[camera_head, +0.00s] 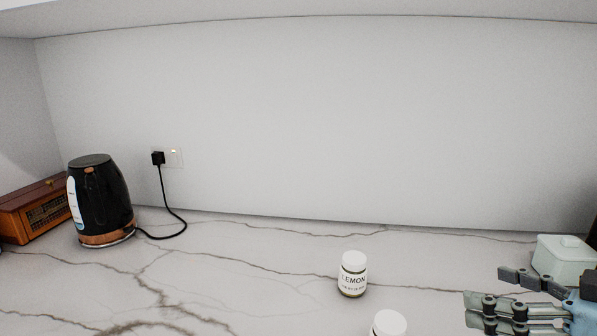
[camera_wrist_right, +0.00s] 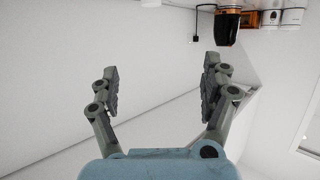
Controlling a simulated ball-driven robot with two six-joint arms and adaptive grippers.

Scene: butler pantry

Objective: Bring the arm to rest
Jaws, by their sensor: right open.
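My right gripper (camera_head: 490,290) is at the lower right of the head view, above the marble counter (camera_head: 260,265). Its fingers point left. In the right wrist view the gripper (camera_wrist_right: 160,85) shows its two fingers spread wide apart with nothing between them. My left gripper is in neither view.
A jar labelled LEMON (camera_head: 352,275) stands on the counter, left of the right gripper. Another white-lidded jar (camera_head: 389,323) is cut off at the bottom edge. A pale lidded box (camera_head: 562,258) stands behind the gripper. A black kettle (camera_head: 103,195) and wooden radio (camera_head: 32,212) stand far left.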

